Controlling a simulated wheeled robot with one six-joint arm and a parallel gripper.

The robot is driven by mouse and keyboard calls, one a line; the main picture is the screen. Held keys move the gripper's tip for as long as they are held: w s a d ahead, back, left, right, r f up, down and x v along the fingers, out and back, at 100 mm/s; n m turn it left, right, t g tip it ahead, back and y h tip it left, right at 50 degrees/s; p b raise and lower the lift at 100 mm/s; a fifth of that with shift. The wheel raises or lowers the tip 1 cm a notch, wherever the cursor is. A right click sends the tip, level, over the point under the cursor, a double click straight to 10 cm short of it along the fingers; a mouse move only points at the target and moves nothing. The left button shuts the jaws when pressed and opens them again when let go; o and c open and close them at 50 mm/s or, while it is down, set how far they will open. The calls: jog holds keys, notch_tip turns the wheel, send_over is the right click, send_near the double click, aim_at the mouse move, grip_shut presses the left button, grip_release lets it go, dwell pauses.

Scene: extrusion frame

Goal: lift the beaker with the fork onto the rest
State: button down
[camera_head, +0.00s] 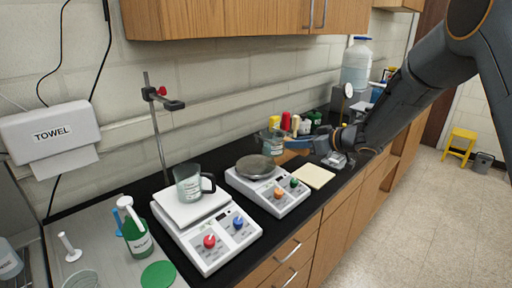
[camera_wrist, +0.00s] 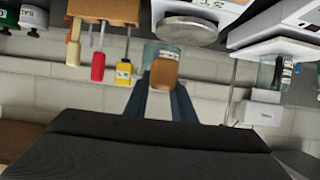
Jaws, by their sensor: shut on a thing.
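In the wrist view the fork (camera_wrist: 163,73) shows end-on between my two fingers. A clear beaker (camera_head: 272,140) with a pale label is at the fork's far end; it also shows in the wrist view (camera_wrist: 158,50), partly behind the fork. I cannot tell whether the fork bears it or whether it touches the counter. A flat cream pad (camera_head: 313,176) lies right of the second scale; I cannot tell whether it is the rest.
A scale (camera_head: 210,230) carries a glass jug (camera_head: 189,183); a second scale (camera_head: 265,190) has a bare round plate. Red- and yellow-topped items (camera_head: 285,120) crowd the wall near the beaker. A clamp stand (camera_head: 158,130) rises behind the first scale.

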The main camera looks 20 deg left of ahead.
jog(key=w+d, duration=1)
jog(key=d, duration=0.5)
jog(key=shift+w, duration=0.3)
dwell(1.7)
dwell(0.8)
dwell(0.4)
